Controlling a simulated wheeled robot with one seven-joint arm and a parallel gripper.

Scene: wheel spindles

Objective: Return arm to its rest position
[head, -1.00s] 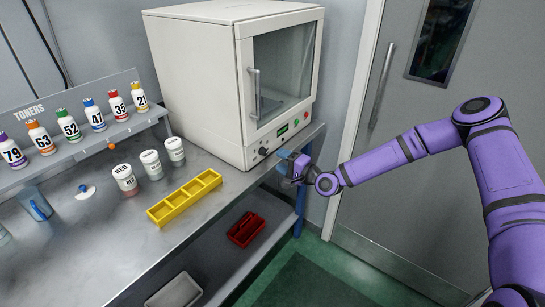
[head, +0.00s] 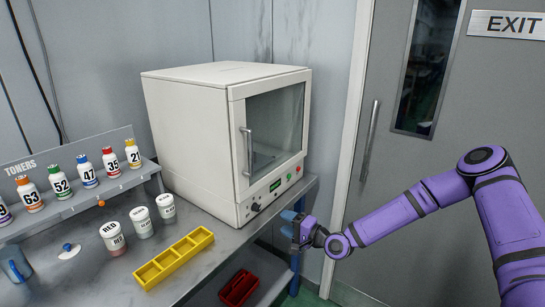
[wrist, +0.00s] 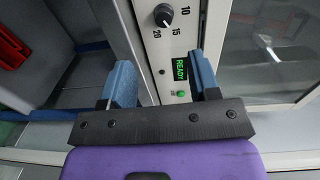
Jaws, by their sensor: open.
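My purple arm reaches in from the right in the head view. My gripper (head: 290,222) is at the bench's right end, close to the oven's lower front corner. In the wrist view its two blue fingers (wrist: 165,85) stand wide apart with nothing between them. Beyond the fingers is the oven's control panel (wrist: 178,45), with a black dial, a green READY display and a green button. The white oven (head: 190,135) stands on the bench with its glass door shut. I cannot tell from these views whether the fingers touch anything.
A yellow divided tray (head: 174,259), several lidded jars (head: 140,224) and a rack of toner bottles (head: 75,195) are on the metal bench left of the oven. A red bin (head: 238,287) is on the lower shelf. A grey door (head: 385,150) stands behind my arm.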

